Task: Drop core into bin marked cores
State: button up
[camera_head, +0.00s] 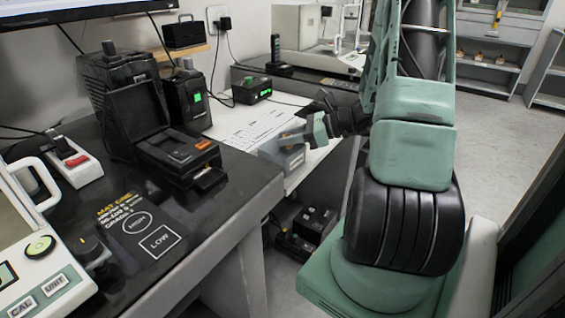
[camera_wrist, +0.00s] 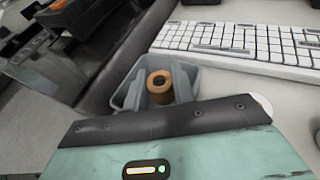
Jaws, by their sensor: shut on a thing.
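The core (camera_wrist: 158,78) is a brown ring-shaped roll with a dark hole, seen from above in the wrist view. My gripper (camera_wrist: 158,88) is shut on it, with a grey finger on each side. A small grey open bin (camera_wrist: 206,80) lies directly behind and around the core in that view; I cannot tell how far the core is above or inside it. In the head view my gripper (camera_head: 290,135) points down-left over the grey bin (camera_head: 291,158) at the edge of the white worktop. The core is not clear there, and no bin marking is readable.
A white keyboard (camera_wrist: 240,42) lies close beside the bin. A black label printer (camera_head: 180,145) stands on the dark table to the left. Papers (camera_head: 255,128) lie on the white worktop (camera_head: 318,155). Black boxes (camera_head: 312,225) sit below.

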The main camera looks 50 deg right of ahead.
jog(key=o, duration=1)
jog(key=shift+s+d+r, duration=0.1)
jog(key=p+v, duration=0.2)
jog(key=v, duration=1.5)
jog(key=shift+d, duration=0.1)
